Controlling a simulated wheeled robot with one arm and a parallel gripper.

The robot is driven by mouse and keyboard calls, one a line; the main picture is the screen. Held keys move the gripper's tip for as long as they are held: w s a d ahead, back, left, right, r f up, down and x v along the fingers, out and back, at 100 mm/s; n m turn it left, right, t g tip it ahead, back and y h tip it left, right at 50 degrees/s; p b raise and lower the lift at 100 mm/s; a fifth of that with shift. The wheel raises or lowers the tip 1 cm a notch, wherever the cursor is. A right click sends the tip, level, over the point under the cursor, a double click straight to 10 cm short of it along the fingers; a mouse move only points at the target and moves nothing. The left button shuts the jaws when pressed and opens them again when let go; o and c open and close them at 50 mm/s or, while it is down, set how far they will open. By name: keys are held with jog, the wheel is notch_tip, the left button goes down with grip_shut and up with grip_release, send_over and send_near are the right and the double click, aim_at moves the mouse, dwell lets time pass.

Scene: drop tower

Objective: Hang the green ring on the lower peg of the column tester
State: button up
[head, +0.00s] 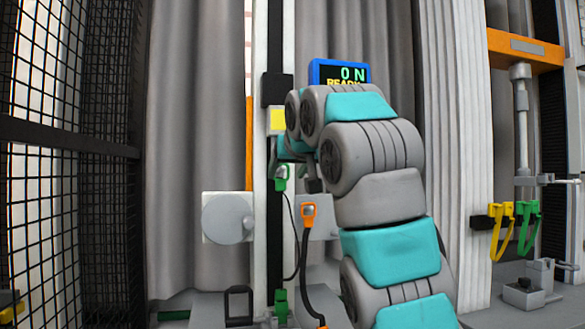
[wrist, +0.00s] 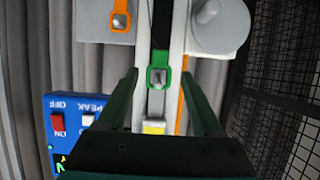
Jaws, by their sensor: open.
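The green ring (head: 281,175) sits around a small metal peg on the front of the tall column tester (head: 260,150), below a yellow block (head: 277,121). In the wrist view, the green ring (wrist: 159,77) is around the peg, whose metal end shows through it. My gripper (wrist: 159,70) is open, with one dark finger on each side of the ring; I see gaps between fingers and ring. Nothing is held in it. In the head view, my arm hides most of the gripper.
An orange ring (head: 308,212) with a dark hose hangs on a plate right of the column. A round grey part (head: 228,217) sits left. A blue display (head: 340,73) reads 0 N. Yellow (head: 501,220) and green (head: 528,218) loops hang at right. A black mesh fence (head: 70,110) stands left.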

aim_at(281, 183)
jog(key=p+x, duration=0.1)
jog(key=x, duration=0.5)
jog(key=shift+c, duration=0.4)
grip_shut()
jog(key=c, duration=0.6)
grip_release()
jog(key=shift+c, duration=0.2)
jog(key=shift+r+p, duration=0.35)
jog(key=shift+s+b, duration=0.15)
jog(key=shift+b, duration=0.15)
